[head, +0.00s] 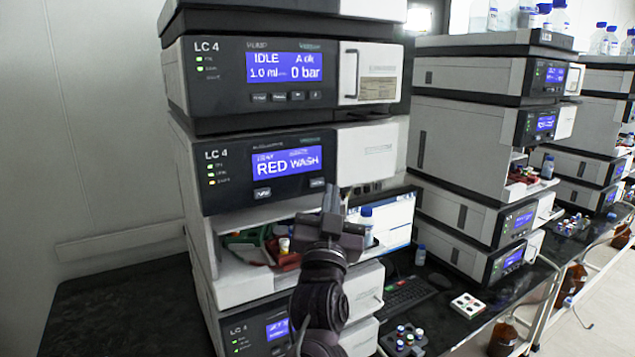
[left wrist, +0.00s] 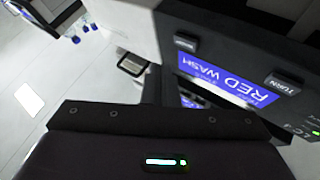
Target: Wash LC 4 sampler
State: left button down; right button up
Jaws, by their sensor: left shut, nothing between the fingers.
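The LC 4 sampler (head: 262,167) is the middle module of the left stack. Its blue display reads RED WASH, with a smaller line too blurred to read. Two dark buttons sit below the display: a left button (head: 262,193), labelled TURN (left wrist: 283,80) in the left wrist view, and a right button (head: 317,183), also in the left wrist view (left wrist: 186,42). My left gripper (head: 329,200) is shut and empty, pointing up just below and right of the right button. I cannot tell whether it touches the panel. My right gripper is out of view.
Above, the LC 4 pump (head: 284,68) shows IDLE and 0 bar. Below the sampler is an open bay with vials (head: 284,245). A monitor (head: 397,222), keyboard (head: 405,298) and vial rack (head: 403,340) are to the right. More stacks stand farther right.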

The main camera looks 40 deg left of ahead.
pick_arm(q)
jog(key=d, duration=0.1)
jog(key=s+d, duration=0.1)
jog(key=shift+s+d, duration=0.15)
jog(key=shift+d, duration=0.25)
dwell(0.6)
